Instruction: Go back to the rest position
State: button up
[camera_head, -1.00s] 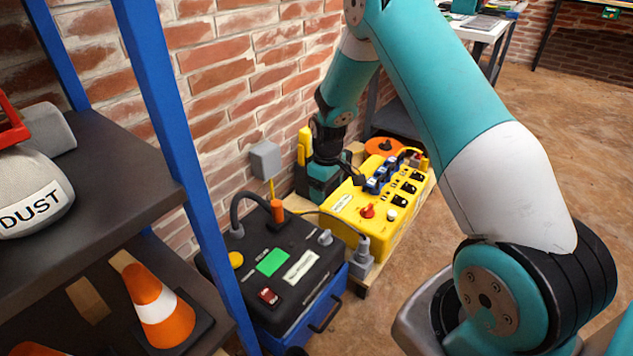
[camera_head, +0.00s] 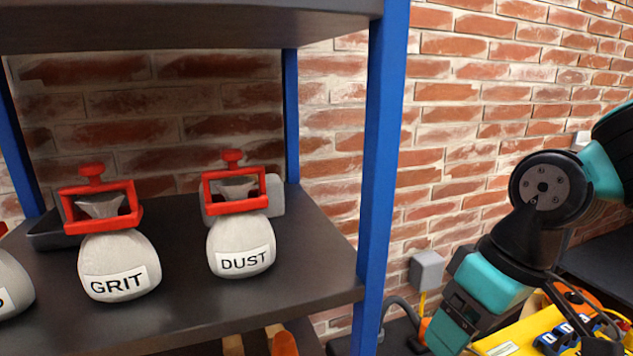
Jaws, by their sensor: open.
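My gripper (camera_head: 452,322) is in the lower right of the head view, at the end of my black and teal arm. It points down and to the left, in front of the brick wall and to the right of the blue shelf post. It is open, and no object shows in it. Its fingertips are hard to make out near the bottom edge. The yellow box (camera_head: 510,338) with blue and black parts on top is below and to the right of it, cut off by the frame.
A blue-posted shelf (camera_head: 385,180) fills the left. Bags labelled GRIT (camera_head: 118,265) and DUST (camera_head: 240,246), with red frames on top, stand on its dark board. A grey wall box (camera_head: 427,270) sits beside my gripper.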

jog(key=s+a+r+p, duration=0.1)
jog(key=s+a+r, duration=0.15)
jog(key=s, duration=0.55)
notch_tip(320, 180, up, 28)
jog(key=p, duration=2.8)
jog(key=shift+w+d+r+n+y, duration=0.2)
jog(key=shift+d+n+y, duration=0.1)
jog(key=shift+d, duration=0.1)
